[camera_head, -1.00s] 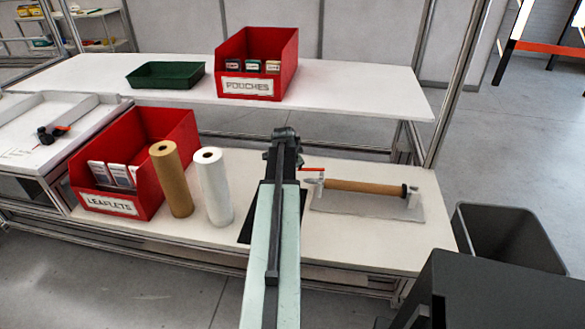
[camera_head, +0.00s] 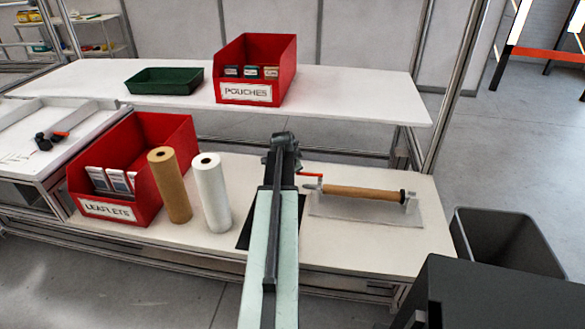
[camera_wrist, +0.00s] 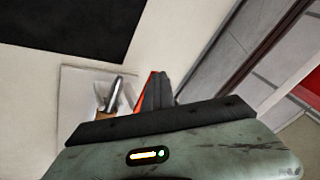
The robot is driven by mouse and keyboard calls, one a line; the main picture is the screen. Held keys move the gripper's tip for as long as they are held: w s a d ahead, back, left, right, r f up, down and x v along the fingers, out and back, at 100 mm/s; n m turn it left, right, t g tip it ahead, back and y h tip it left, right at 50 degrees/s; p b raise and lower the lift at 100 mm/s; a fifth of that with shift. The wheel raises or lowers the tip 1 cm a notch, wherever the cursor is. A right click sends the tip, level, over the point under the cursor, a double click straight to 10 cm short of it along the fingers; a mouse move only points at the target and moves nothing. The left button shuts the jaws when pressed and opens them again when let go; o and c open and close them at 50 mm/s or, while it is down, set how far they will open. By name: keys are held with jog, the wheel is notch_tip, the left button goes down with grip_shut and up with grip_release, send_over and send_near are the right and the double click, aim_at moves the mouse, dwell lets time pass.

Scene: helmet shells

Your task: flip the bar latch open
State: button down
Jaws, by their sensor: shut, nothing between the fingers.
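The red latch bar (camera_head: 311,175) shows just right of my arm in the head view, at the left end of a holder with a brown roll (camera_head: 362,192). In the wrist view a red strip (camera_wrist: 148,92), seemingly the same bar, lies right beside my gripper (camera_wrist: 160,88). I cannot tell whether they touch. My gripper is shut and empty; its dark fingers point toward the bench. In the head view my arm hides the fingertips and perhaps part of the latch. The holder's base plate (camera_head: 350,209) is flat on the bench.
A brown roll (camera_head: 169,185) and a white roll (camera_head: 211,192) stand left of my arm, beside the red leaflets bin (camera_head: 150,190). A dark mat (camera_head: 245,235) lies under my arm. A red pouches bin (camera_head: 283,78) and green tray (camera_head: 165,81) sit on the upper shelf.

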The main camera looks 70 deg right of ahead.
jog(key=w+a+r+p, duration=0.3)
jog(key=a+r+p, duration=0.4)
jog(key=r+p, duration=0.1)
jog(key=shift+w+a+r+p, duration=0.35)
jog(key=shift+w+r+p, duration=0.05)
jog(key=shift+r, duration=0.1)
